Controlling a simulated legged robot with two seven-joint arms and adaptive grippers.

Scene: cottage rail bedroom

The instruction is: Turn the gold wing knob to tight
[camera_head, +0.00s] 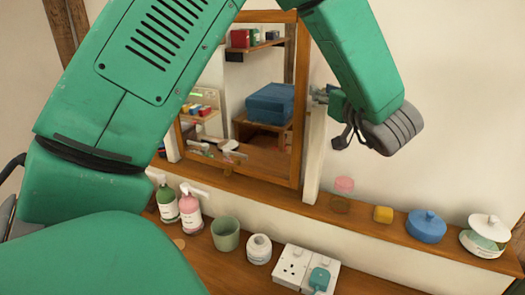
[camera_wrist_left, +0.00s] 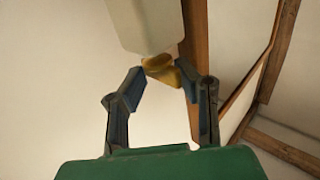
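The gold wing knob (camera_wrist_left: 160,68) shows in the left wrist view, at the end of a pale block (camera_wrist_left: 145,22). My left gripper (camera_wrist_left: 162,72) has one dark finger on each side of the knob. Both fingertips appear to touch it, so the gripper looks shut on it. In the head view my left gripper (camera_head: 328,95) points left at the right side of the mirror (camera_head: 299,110), by a pale upright post (camera_head: 315,155). The knob cannot be made out there. Any tight mark is not readable. My right gripper is not in view.
Below the mirror, a wooden ledge (camera_head: 375,232) holds a yellow block (camera_head: 383,214), a blue lidded pot (camera_head: 426,228) and a white-lidded jar (camera_head: 484,240). Pump bottles (camera_head: 190,213), a green cup (camera_head: 226,234) and a socket plate (camera_head: 291,270) are lower down. My arm crosses the upper view.

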